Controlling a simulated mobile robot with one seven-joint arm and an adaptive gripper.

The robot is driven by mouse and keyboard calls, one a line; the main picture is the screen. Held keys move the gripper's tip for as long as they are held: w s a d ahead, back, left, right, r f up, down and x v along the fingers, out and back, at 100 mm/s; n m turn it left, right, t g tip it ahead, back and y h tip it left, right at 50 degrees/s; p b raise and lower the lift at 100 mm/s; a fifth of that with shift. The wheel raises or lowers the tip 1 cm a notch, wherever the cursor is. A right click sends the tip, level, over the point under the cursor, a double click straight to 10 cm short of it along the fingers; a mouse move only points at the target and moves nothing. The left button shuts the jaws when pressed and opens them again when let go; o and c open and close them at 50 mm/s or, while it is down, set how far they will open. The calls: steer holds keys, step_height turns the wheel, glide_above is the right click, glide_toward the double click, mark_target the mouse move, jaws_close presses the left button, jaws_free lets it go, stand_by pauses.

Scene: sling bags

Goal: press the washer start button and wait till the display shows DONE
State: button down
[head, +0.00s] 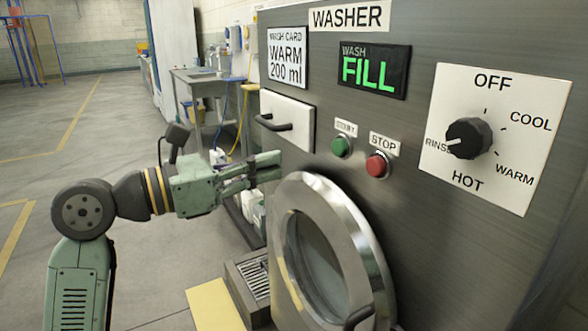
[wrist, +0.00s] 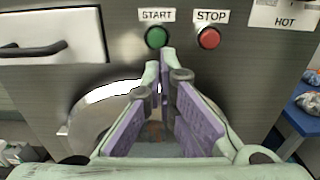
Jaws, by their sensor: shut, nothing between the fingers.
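The washer's green start button (head: 341,146) is on the front panel, under a small label. In the wrist view the green button (wrist: 156,37) sits below a label reading START. The display (head: 373,71) reads WASH FILL in green letters. My gripper (head: 268,166) is shut and empty, pointing at the panel, left of the green button in the head view and apart from it. In the wrist view the fingertips (wrist: 161,62) show just below the green button.
A red STOP button (head: 378,165) is right of the green one. A dial (head: 469,138) points at RINSE. A drawer with a handle (head: 287,119) is at left, and the round door (head: 325,250) is below. A card reads WARM 200 ml (head: 287,57).

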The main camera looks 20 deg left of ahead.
steer(key=shift+v, duration=1)
steer(key=shift+r, duration=0.1)
